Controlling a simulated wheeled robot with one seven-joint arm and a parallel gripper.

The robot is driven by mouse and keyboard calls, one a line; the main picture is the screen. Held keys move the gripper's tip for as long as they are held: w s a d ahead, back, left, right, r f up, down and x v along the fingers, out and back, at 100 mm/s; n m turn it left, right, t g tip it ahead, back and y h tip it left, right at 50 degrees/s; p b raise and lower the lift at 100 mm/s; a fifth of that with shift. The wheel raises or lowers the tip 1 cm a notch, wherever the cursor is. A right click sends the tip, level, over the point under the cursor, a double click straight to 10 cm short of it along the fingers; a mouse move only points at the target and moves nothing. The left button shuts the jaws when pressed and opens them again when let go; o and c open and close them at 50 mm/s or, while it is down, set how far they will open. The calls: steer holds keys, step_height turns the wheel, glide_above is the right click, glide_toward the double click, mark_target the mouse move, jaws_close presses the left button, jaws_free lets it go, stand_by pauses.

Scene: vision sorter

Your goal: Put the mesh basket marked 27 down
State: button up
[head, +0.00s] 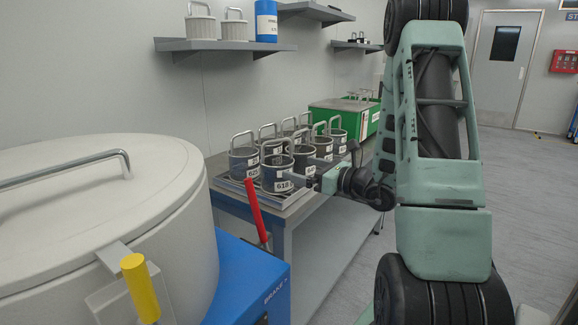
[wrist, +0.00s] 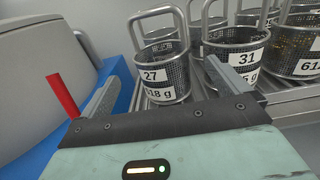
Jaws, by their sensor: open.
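The mesh basket marked 27 (wrist: 165,68) stands upright on the metal rack, its tall wire handle up and its white label facing me in the wrist view. In the head view the front basket (head: 277,176), whose label reads 618, appears to be the same one. My gripper (wrist: 162,72) is open and empty. Its two fingers point toward the basket, one to the left and one to the right of it in the picture, and I see no contact. In the head view my gripper (head: 314,182) is low, just right of the basket.
Basket 31 (wrist: 235,45) stands close on the right, with several more baskets behind on the rack (wrist: 285,112). A white drum machine (head: 95,225) with a red lever (head: 255,208) is on the left. A green crate (head: 345,112) is farther back.

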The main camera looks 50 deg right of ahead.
steer(key=shift+s+d, duration=0.2)
steer(key=shift+s, duration=1.3)
